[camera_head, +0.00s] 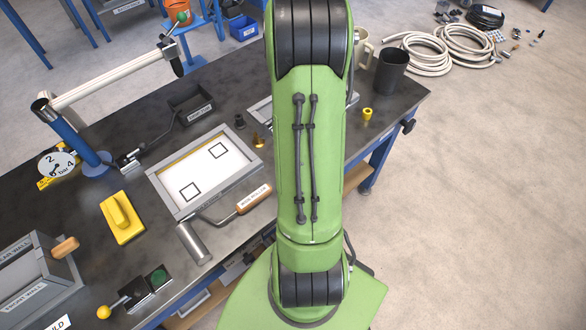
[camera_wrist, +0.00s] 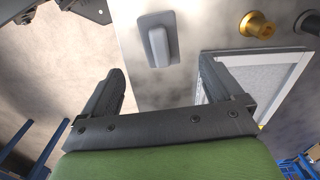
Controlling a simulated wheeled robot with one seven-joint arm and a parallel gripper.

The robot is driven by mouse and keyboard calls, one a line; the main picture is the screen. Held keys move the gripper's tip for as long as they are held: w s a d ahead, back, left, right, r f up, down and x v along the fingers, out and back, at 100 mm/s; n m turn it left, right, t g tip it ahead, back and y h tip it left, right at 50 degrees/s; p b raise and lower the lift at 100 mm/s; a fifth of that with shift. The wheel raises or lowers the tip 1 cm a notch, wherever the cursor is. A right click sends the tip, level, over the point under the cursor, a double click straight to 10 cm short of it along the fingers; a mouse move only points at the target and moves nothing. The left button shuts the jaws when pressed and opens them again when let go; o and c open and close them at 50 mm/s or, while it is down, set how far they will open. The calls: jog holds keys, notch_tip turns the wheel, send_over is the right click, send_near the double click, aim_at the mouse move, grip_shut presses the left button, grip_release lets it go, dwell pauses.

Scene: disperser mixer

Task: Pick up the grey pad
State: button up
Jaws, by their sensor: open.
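The grey pad (camera_wrist: 157,42), a flat plate with a raised grip bar on top, lies on the dark bench top in the upper middle of the wrist view. I cannot see it in the head view, where my arm covers part of the bench. My gripper (camera_wrist: 160,74) is open and empty. Its two fingers stand wide apart, and the pad shows beyond the gap between them, apart from both fingertips. The gripper does not show in the head view.
A brass piece (camera_wrist: 257,25) and a pale framed panel (camera_wrist: 255,80) lie right of the pad. In the head view, a yellow pad (camera_head: 122,217), a framed tray (camera_head: 165,200), a roller (camera_head: 194,243) and a dark cup (camera_head: 391,70) are on the bench.

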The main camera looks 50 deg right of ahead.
notch_tip(320, 180, down, 9)
jog(key=shift+f+b, duration=0.15)
jog(key=shift+b, duration=0.8)
jog(key=c, duration=1.1)
